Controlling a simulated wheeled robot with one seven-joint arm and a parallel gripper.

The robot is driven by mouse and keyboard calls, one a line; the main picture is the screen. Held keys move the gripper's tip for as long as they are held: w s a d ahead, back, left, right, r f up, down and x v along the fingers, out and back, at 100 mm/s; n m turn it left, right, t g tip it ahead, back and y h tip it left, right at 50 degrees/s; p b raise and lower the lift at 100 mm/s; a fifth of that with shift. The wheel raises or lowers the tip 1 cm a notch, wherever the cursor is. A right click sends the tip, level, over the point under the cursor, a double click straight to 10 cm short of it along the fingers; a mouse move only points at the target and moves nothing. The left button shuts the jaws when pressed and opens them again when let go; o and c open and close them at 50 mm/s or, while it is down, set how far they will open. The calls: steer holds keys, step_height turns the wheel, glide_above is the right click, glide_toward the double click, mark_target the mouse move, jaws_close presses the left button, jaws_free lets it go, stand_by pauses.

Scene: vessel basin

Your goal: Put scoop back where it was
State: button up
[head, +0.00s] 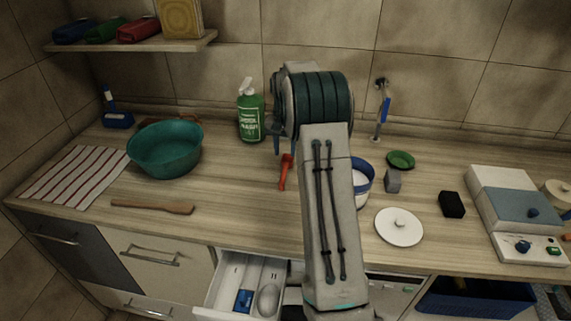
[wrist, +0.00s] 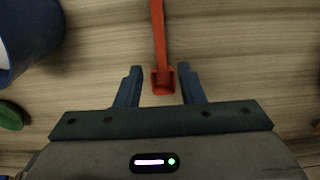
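The red scoop (head: 286,172) lies on the wooden counter, left of my forearm in the head view. In the wrist view the scoop (wrist: 161,82) has its square cup end between my fingertips, and its handle runs up out of the frame. My gripper (wrist: 160,85) is open, with one finger on each side of the cup and a gap on both sides. I cannot tell how high the fingers are above the counter. In the head view my arm hides most of the gripper.
A blue-rimmed white pot (head: 366,178) stands right of my arm, partly hidden, with a white lid (head: 399,228) in front. A green soap bottle (head: 250,112) stands behind the scoop. A teal basin (head: 165,150) and wooden spatula (head: 152,206) are left. A drawer (head: 222,291) is open below.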

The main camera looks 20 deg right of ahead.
steer(key=s+a+r+n+t, duration=0.2)
steer(key=s+a+r+n, duration=0.1)
steer(key=s+a+r, duration=1.05)
steer(key=s+a+f+n, duration=0.1)
steer(key=s+a+n, duration=0.1)
steer(key=s, duration=0.8)
steer(key=s+a+f+n+t, duration=0.1)
steer(key=s+a+f, duration=0.1)
steer(key=s, duration=0.8)
steer(key=shift+s+a+n+t, duration=0.2)
steer(key=shift+s+n+t, duration=0.1)
steer(key=shift+s+n, duration=0.1)
steer(key=shift+f, duration=0.1)
